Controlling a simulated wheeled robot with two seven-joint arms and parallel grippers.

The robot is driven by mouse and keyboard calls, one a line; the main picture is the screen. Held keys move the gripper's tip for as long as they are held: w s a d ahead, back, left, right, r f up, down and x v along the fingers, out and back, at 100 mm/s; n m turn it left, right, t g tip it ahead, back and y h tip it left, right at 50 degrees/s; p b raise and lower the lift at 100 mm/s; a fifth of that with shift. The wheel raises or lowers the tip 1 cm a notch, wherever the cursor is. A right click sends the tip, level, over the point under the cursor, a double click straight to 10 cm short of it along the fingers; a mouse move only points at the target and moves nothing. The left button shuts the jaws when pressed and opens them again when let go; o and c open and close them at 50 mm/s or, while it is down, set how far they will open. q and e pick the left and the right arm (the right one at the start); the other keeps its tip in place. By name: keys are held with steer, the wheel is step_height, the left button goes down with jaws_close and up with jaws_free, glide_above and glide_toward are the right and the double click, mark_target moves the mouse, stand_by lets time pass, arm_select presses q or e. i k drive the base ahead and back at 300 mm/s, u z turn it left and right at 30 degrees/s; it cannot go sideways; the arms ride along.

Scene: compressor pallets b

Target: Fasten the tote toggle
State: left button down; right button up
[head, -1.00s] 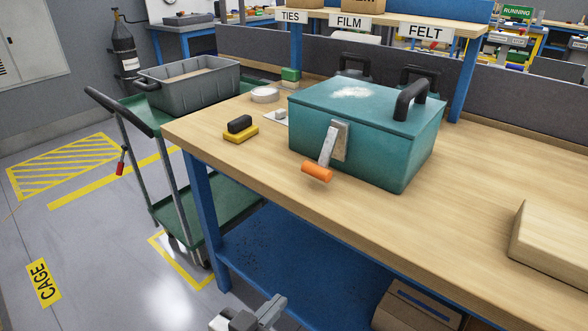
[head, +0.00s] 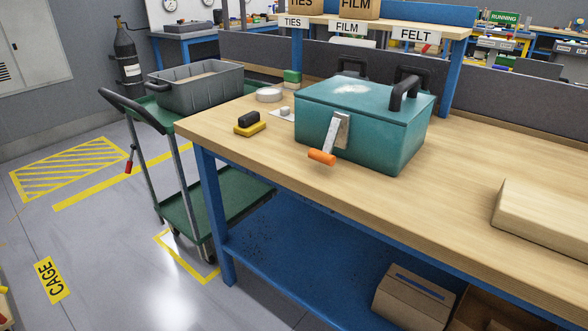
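A teal tote (head: 385,142) with a closed lid and black handles stands on the wooden workbench. On its front face is a metal toggle (head: 331,136) with an orange grip (head: 321,158). The toggle's lever slants down and outward from its plate, with the grip hanging low in front of the tote, near the bench top. Neither of my grippers shows in the head view.
The workbench (head: 460,200) has free room in front of and right of the tote. A wooden block (head: 545,220) lies at the right. A yellow-and-black brush-like item (head: 249,125) and a white roll (head: 269,95) lie left of the tote. A green cart (head: 228,200) stands left.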

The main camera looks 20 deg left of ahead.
mark_target(325, 156)
steer(key=k, duration=0.2)
steer(key=u, duration=1.55)
steer(key=i, duration=0.9)
steer(key=z, duration=2.15)
